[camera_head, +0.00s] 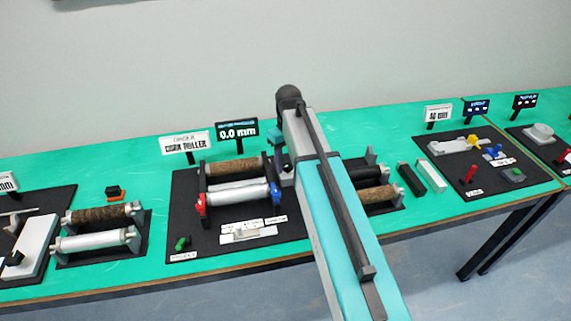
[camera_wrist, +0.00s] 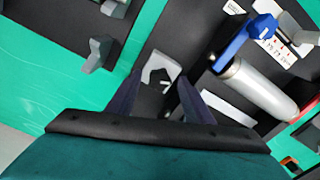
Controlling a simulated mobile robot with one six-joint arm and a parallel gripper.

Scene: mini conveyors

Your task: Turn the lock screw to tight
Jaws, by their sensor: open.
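The conveyor station's black base (camera_head: 185,215) carries a brown roller (camera_head: 234,167) and a silver roller (camera_head: 237,194). A red lever-like part (camera_head: 201,205) is at the silver roller's left end and a blue one (camera_head: 277,196) at its right. The blue part (camera_wrist: 243,40) also shows in the wrist view, beside the silver roller (camera_wrist: 258,88). I cannot tell which part is the lock screw. My gripper (camera_wrist: 158,85) is open in the wrist view, its dark fingers on either side of a light grey bracket (camera_wrist: 160,68). Contact is unclear.
A display (camera_head: 237,131) reading 0.0 mm and a sign (camera_head: 187,143) stand behind the station. A green button (camera_head: 182,243) is at its front left. Spare rollers (camera_head: 377,194) lie to the right, near black and white blocks (camera_head: 432,176). Other stations flank it.

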